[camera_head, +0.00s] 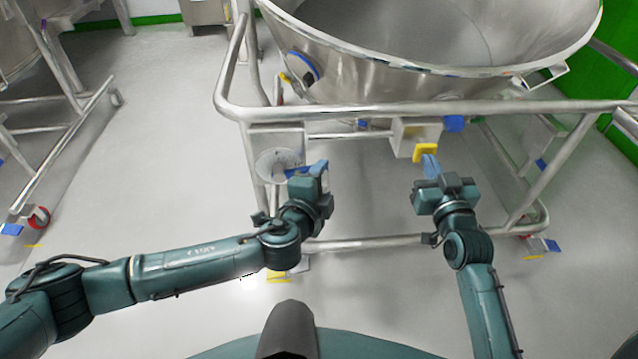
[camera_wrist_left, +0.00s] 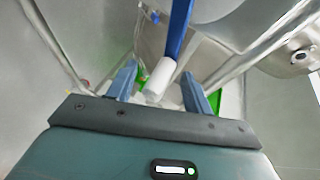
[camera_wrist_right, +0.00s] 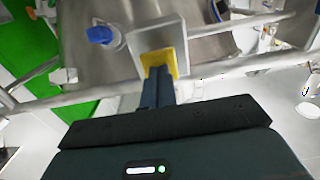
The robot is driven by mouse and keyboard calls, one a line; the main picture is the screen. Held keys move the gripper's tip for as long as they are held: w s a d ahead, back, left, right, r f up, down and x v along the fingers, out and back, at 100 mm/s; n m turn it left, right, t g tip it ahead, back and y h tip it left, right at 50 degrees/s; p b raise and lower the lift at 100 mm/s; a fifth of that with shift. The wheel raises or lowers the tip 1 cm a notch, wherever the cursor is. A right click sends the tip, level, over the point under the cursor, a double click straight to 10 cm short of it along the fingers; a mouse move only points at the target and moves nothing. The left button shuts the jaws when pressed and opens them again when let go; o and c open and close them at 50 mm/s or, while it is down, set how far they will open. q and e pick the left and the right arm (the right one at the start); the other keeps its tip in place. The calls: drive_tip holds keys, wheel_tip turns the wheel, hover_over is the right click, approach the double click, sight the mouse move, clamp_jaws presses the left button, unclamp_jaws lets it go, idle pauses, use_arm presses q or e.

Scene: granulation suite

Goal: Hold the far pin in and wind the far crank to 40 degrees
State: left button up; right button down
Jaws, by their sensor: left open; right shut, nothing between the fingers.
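The crank is a pale disc (camera_head: 279,163) with a blue arm (camera_wrist_left: 181,28) and a white handle (camera_wrist_left: 160,80), on the frame's left front. My left gripper (camera_head: 309,168) is open at the crank. In the left wrist view its fingers (camera_wrist_left: 158,84) stand on either side of the white handle. A yellow square piece (camera_head: 424,153), seemingly the pin, sticks out of a grey box on the front rail. My right gripper (camera_head: 430,162) is shut and empty, its tips at the yellow piece; in the right wrist view they (camera_wrist_right: 158,72) overlap its lower edge (camera_wrist_right: 158,57). Contact is likely but not certain.
A large steel bowl (camera_head: 430,85) sits in a tubular frame (camera_head: 350,108) above both grippers. A blue knob (camera_head: 454,123) sits right of the grey box (camera_head: 402,135). A lower rail (camera_head: 370,243) runs below the grippers. The floor at left (camera_head: 160,130) is clear.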

use_arm(q)
drive_tip(key=c, duration=0.9)
use_arm(e)
drive_tip(key=shift+w, duration=1.2)
use_arm(q)
drive_tip(key=shift+w+a+r, duration=0.1)
drive_tip(key=shift+w+r, duration=0.1)
drive_tip(key=shift+w, duration=0.2)
use_arm(e)
drive_tip(key=shift+r, duration=0.15)
use_arm(q)
drive_tip(key=shift+f, duration=0.45)
drive_tip(key=shift+s+f, duration=0.1)
drive_tip(key=shift+f, duration=0.75)
drive_tip(key=shift+s, duration=0.1)
